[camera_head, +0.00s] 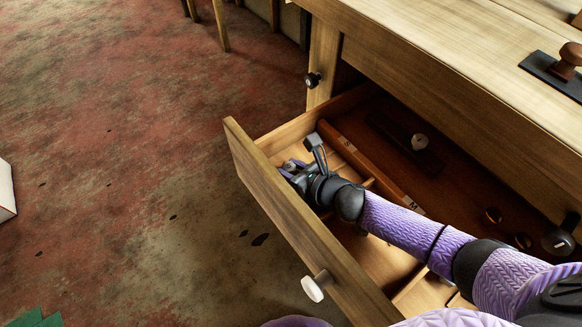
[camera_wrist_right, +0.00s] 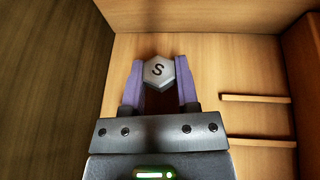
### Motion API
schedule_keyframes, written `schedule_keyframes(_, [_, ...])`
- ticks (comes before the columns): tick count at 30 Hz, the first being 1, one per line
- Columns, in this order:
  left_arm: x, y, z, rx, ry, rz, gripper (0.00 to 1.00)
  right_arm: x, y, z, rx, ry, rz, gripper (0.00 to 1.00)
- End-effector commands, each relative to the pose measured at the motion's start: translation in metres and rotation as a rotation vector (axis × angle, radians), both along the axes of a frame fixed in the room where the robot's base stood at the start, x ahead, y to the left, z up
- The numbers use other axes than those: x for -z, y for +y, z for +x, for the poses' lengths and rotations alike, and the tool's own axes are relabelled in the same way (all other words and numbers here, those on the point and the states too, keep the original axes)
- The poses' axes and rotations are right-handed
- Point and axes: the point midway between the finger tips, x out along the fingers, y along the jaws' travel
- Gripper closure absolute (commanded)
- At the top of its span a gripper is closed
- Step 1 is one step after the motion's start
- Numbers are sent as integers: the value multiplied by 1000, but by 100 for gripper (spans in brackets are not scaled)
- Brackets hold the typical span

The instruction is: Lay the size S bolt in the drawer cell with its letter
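The size S bolt shows in the right wrist view as a grey hex head (camera_wrist_right: 158,70) marked S, between the purple fingertips; they touch its sides. Its shank is hidden. In the head view the bolt (camera_head: 289,165) is a small grey spot at the fingers. My right gripper (camera_head: 291,170) is shut on it, inside the open drawer (camera_head: 285,225), near its far end. A wooden strip (camera_head: 365,165) along the drawer's inner side carries the letters S and M. The S is beside the far cell, next to my gripper. My left gripper is not in view.
Thin dividers (camera_wrist_right: 258,98) part the drawer into cells; my right arm hides some of them. The bench top (camera_head: 450,60) overhangs the drawer's back. A white knob (camera_head: 316,286) sticks out from the drawer front. A dark plate with a brown knob (camera_head: 567,62) lies on the bench.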

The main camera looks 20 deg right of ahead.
Motion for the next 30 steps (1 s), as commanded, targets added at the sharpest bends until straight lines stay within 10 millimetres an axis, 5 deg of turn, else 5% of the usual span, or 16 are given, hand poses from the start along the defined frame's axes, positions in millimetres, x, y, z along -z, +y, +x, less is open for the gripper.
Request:
schedule_keyframes(1, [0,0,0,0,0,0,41,0,0,0,0,1,0,50])
schedule_keyframes(4, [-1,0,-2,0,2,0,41,0,0,0,0,1,0,29])
schedule_keyframes(15, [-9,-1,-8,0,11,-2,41,-8,-1,-2,0,0,0,27])
schedule_keyframes(30, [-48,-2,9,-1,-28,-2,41,-47,-45,-86,0,1,0,27])
